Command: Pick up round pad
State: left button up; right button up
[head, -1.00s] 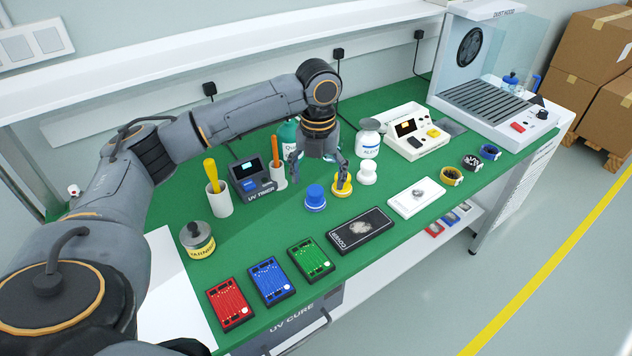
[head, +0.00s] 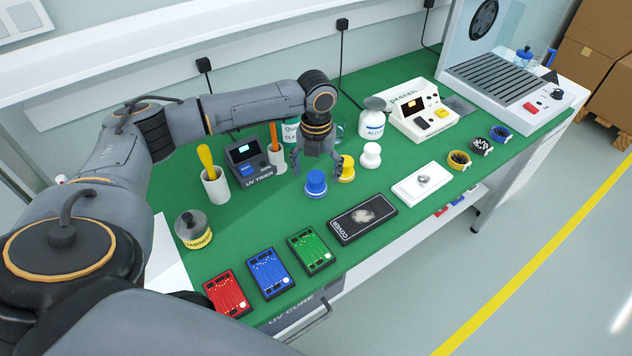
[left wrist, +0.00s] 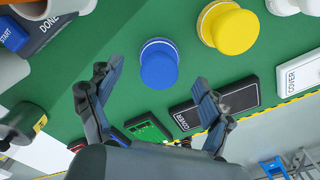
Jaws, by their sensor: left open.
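No single thing is plainly marked as the round pad. Three round, knobbed pieces stand in a row on the green bench top: a blue one (head: 316,184), a yellow one (head: 346,168) and a white one (head: 371,156). My left gripper (head: 318,170) is open and empty, pointing down just behind and above the blue piece. In the left wrist view the blue piece (left wrist: 159,66) shows between the spread fingers (left wrist: 155,82), apart from them. The yellow piece (left wrist: 232,28) is to its right. My right gripper is out of view.
A black COVER plate (head: 345,228) and a white plate (head: 408,190) lie in front. A UV timer (head: 250,168), cups and bottles stand behind and left.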

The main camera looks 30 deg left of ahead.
aim_at(316, 175)
pick_arm(q)
notch_tip(316, 175, down, 4)
jog(key=shift+r+p, duration=0.2)
jog(key=shift+p, duration=0.15)
jog(key=shift+f, duration=0.2)
jog(key=shift+c, duration=1.1)
jog(key=c, duration=1)
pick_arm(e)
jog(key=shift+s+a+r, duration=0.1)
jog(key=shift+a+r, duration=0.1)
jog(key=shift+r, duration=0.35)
pick_arm(q)
jog(key=shift+r, duration=0.1)
